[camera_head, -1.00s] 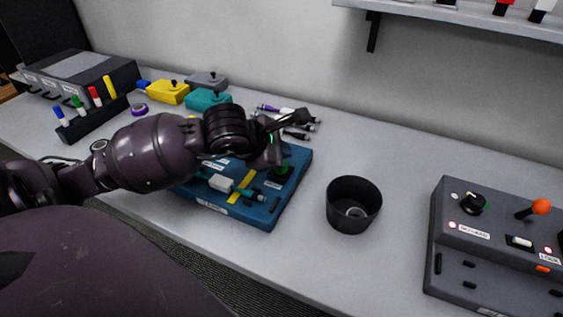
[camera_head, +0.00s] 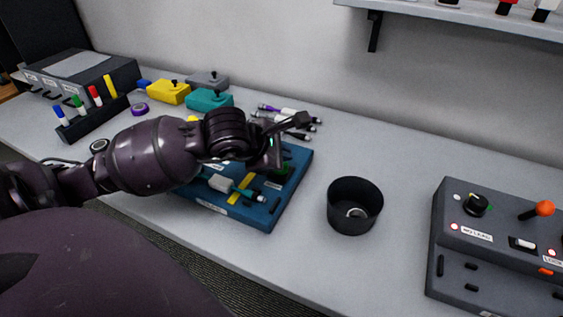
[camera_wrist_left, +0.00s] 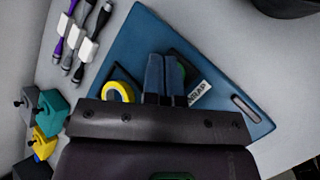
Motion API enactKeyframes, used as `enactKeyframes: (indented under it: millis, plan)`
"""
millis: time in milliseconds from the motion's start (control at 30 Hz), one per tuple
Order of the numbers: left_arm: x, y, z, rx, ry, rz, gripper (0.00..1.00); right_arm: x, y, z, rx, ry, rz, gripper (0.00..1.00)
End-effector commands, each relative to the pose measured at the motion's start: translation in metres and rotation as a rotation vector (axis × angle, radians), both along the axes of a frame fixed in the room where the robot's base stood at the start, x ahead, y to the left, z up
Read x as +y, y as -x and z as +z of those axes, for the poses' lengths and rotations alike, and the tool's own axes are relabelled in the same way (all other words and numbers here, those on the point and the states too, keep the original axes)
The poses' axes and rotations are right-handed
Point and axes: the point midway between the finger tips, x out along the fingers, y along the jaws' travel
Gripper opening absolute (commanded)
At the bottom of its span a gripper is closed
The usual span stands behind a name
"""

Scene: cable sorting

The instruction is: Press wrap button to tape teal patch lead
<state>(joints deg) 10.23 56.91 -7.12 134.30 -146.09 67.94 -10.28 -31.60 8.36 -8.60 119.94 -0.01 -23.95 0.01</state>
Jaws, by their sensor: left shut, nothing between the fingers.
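A blue wrap board (camera_head: 262,213) lies on the table, with a teal patch lead (camera_head: 245,191) across it. The lead carries a white tag (camera_head: 222,183) and rests by a yellow strip. My left gripper (camera_head: 274,164) is low over the board's right part, by the green wrap button (camera_head: 285,170). In the left wrist view, my left gripper's fingers (camera_wrist_left: 164,78) are together and empty. They partly cover the button (camera_wrist_left: 186,70), beside the WRAP label (camera_wrist_left: 199,92). Whether the fingertips touch the button cannot be told. My right gripper is not in view.
A dark round bin (camera_head: 355,205) stands right of the board. A grey tester box (camera_head: 480,245) is at the far right. Several tagged leads (camera_head: 290,115) lie behind the board. Yellow (camera_head: 168,91) and teal (camera_head: 209,100) boxes stand at the back left.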

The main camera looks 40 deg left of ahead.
Motion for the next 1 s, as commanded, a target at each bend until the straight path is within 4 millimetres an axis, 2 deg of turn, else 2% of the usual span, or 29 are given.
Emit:
enactKeyframes:
  millis: [700, 1000]
  plan:
    - [0.0, 0.0001, -0.0078, 0.001, 0.0, 0.0, 0.0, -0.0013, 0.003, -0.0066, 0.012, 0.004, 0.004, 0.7]
    - [0.0001, 0.0, -0.0026, -0.001, 0.0, 0.0, 0.0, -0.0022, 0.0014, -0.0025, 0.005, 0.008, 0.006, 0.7]
